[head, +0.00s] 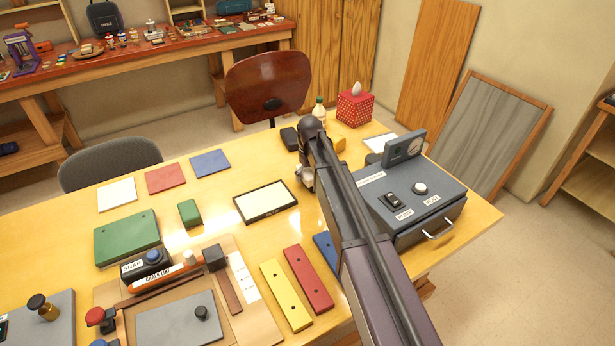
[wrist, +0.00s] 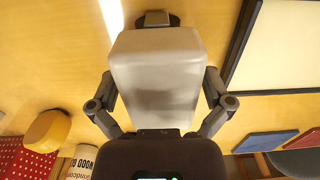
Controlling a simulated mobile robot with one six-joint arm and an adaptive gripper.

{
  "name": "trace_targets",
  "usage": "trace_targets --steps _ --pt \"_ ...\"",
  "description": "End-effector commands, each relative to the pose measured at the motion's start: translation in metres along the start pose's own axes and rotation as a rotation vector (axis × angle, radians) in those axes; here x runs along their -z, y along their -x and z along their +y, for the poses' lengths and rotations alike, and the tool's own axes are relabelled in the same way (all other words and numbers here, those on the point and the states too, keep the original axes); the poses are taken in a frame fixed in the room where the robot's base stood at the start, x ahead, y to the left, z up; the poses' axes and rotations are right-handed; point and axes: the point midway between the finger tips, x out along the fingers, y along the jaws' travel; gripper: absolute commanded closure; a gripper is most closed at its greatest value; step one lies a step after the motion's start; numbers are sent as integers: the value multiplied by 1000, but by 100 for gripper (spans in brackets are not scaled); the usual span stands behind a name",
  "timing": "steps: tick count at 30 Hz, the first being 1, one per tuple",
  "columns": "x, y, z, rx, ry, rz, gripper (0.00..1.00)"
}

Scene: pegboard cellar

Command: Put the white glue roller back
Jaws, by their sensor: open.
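In the wrist view a pale white-grey block with a dark end, apparently the white glue roller (wrist: 155,75), fills the space between my gripper's fingers (wrist: 162,90). One finger lies along each side; I cannot tell whether they touch it. In the head view my gripper (head: 304,178) is low over the yellow table, right of a black-framed white panel (head: 239,211). My arm hides most of the roller there. The panel's black frame also shows at the upper right of the wrist view (wrist: 243,45).
A grey switch box (head: 430,207) stands close to the right of my arm. A glue bottle (head: 319,108), a dotted tissue box (head: 354,108) and a black object (head: 289,138) stand behind. Yellow, red (head: 308,279) and blue bars lie in front.

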Motion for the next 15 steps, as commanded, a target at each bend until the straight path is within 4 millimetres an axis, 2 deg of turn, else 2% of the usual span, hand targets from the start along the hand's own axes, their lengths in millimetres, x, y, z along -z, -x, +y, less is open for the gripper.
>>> trace_targets --steps 8,15 --pt "0 6 0 0 0 0 0" --pt "0 21 0 0 0 0 0"
